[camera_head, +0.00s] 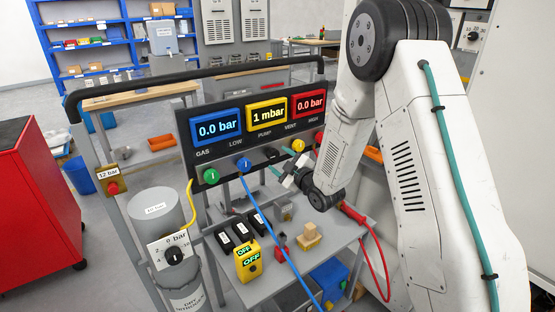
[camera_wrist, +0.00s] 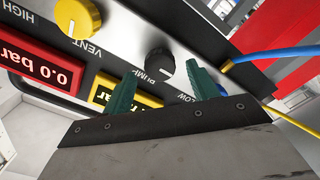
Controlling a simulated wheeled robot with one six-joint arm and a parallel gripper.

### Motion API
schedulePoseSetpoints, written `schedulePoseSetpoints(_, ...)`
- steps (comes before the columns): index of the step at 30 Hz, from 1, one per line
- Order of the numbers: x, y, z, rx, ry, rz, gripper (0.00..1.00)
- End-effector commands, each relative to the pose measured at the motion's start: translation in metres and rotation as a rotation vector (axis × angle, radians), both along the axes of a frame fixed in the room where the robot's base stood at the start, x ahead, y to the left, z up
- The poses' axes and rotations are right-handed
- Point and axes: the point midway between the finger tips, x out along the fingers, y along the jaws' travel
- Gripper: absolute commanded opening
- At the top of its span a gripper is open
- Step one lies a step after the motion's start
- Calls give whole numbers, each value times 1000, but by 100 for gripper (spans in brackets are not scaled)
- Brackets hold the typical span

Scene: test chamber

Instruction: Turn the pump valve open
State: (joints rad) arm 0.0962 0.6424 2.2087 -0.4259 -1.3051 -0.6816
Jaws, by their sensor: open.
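A gap shows between each finger and the knob; how deep the fingers reach is unclear. In the head view my gripper (camera_head: 287,176) is just in front of the panel, near the knob.
The panel carries a green knob (camera_head: 211,176), a blue knob (camera_head: 243,164) and a yellow knob (camera_head: 298,146). A yellow display (camera_head: 267,115) reads 1 mbar. A blue hose (camera_head: 275,242) and a red cable (camera_head: 378,250) hang nearby. A yellow OFF box (camera_head: 247,262) stands on the cart.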

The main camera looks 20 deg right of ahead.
Motion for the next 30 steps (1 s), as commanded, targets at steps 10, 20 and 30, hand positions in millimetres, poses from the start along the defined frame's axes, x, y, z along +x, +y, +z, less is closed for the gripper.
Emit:
schedulePoseSetpoints(10, -49, -15, 0, -1, 0, 1, 59)
schedulePoseSetpoints(20, -53, -16, 0, -1, 0, 2, 59)
schedulePoseSetpoints(30, -53, -19, -20, 19, 106, -15, 59)
